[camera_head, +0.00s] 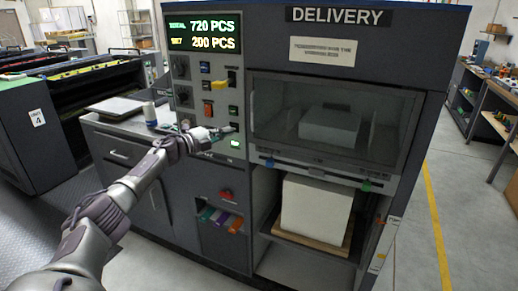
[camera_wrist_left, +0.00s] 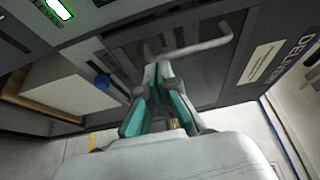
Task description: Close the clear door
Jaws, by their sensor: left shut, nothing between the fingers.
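The clear door (camera_head: 335,140) is a dark-framed see-through panel in front of the upper bay of the delivery unit, below the DELIVERY sign. The bay below it is open and shows a white stack (camera_head: 313,208) on a wooden board. My left gripper (camera_head: 232,128) is shut and empty, in front of the control panel just left of the door. In the left wrist view my closed fingertips (camera_wrist_left: 157,72) point toward a pale bar handle (camera_wrist_left: 190,47) on the dark panel. I cannot tell whether they touch it. My right gripper is not in view.
The control panel (camera_head: 206,95) with switches and a lit count display stands left of the door. A side counter (camera_head: 128,122) holds a small white container (camera_head: 150,114). Clear floor with a yellow line (camera_head: 437,225) lies right of the unit.

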